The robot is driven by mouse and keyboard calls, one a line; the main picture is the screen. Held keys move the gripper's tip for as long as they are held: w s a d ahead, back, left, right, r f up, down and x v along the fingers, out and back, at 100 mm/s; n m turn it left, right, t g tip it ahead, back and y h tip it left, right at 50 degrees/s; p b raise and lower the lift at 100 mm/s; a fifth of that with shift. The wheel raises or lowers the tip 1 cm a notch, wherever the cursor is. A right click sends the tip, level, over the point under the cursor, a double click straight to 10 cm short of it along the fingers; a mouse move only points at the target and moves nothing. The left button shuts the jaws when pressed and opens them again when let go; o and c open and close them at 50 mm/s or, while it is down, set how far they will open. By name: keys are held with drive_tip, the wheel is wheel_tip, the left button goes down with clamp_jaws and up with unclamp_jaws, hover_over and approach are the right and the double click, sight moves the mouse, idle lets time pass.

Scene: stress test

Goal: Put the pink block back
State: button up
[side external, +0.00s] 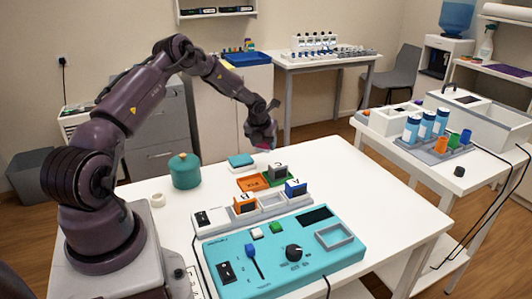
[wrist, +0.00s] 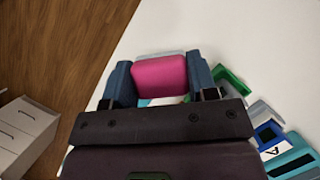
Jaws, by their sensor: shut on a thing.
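My gripper (side external: 262,138) is above the far part of the white table in the side external view. In the wrist view my gripper (wrist: 160,80) is shut on the pink block (wrist: 159,76), which sits between its two blue-grey fingers. In the side external view the pink block is almost wholly hidden by the gripper. Below and to the left of the gripper is a teal block or box (side external: 241,160).
A white slotted rack (side external: 222,226) bears an orange block (side external: 245,203) and a blue block marked A (side external: 296,187). A turquoise control panel (side external: 270,270) with slider and knob lies in front. A green lidded pot (side external: 184,172) stands at left. The table's right side is clear.

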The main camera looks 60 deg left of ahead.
sight(266, 160)
drive_tip(key=shift+w+a+f, duration=0.35)
drive_tip(key=shift+w+f, duration=0.15)
drive_tip(key=shift+f, duration=1.8)
drive_tip(key=shift+f, duration=0.1)
drive_tip(key=o, duration=0.8)
